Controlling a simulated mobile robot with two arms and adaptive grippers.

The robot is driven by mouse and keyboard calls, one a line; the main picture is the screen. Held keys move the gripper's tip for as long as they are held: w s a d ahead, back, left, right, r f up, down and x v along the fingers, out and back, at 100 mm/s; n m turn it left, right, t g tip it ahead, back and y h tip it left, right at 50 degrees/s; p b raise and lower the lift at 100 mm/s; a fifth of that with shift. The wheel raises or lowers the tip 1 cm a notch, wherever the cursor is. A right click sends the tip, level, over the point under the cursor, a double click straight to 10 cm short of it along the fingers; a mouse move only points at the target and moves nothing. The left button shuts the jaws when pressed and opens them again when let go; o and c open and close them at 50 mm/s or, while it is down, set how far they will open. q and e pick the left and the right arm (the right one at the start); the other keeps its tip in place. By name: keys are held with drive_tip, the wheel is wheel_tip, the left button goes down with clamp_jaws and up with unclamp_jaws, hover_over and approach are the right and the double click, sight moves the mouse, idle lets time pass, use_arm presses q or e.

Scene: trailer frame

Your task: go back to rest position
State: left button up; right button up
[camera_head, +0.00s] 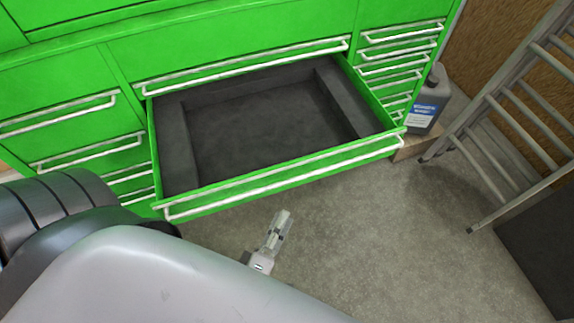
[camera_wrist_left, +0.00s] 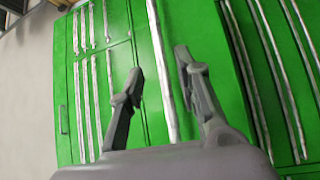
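My left gripper (camera_head: 281,217) is in front of the open drawer, beside its front in the head view and apart from its handle as far as I can tell. In the left wrist view the two dark fingers (camera_wrist_left: 159,62) are spread apart with nothing held. A long silver drawer handle shows between them, against the green cabinet front. My left arm covers the lower left of the head view. My right gripper is not in view.
The green cabinet (camera_head: 225,40) has a wide drawer (camera_head: 270,183) pulled out; its dark inside is empty. A grey canister (camera_head: 430,100) stands right of it. A metal ladder (camera_head: 510,110) leans at the right. The concrete floor (camera_head: 390,250) is clear in front.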

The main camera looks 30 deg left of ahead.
use_arm(q)
drive_tip(key=shift+s, duration=0.1)
idle(0.4)
drive_tip(key=s+f+m+g+h, duration=0.1)
drive_tip(key=s+f+m+g, duration=0.2)
drive_tip(key=f, duration=0.6)
drive_tip(key=s+d+f+m+g+h, duration=0.15)
drive_tip(key=f+m+g, duration=0.3)
drive_tip(key=f, duration=0.55)
drive_tip(key=s+f+m+g+h, duration=0.1)
drive_tip(key=s+f+m+g, duration=0.3)
drive_tip(key=f, duration=0.5)
drive_tip(key=s+a+f+m+g+y, duration=0.1)
drive_tip(key=s+a+f+m+g, duration=0.2)
drive_tip(key=s+f, duration=0.3)
drive_tip(key=s+a+f+m+g+y, duration=0.1)
drive_tip(key=s+a+f+m+g, duration=0.3)
drive_tip(key=s, duration=0.4)
wheel_tip(320, 180, down, 2)
drive_tip(key=shift+s+a+f+m, duration=0.25)
drive_tip(key=shift+a+m, duration=0.3)
drive_tip(key=shift+a, duration=0.2)
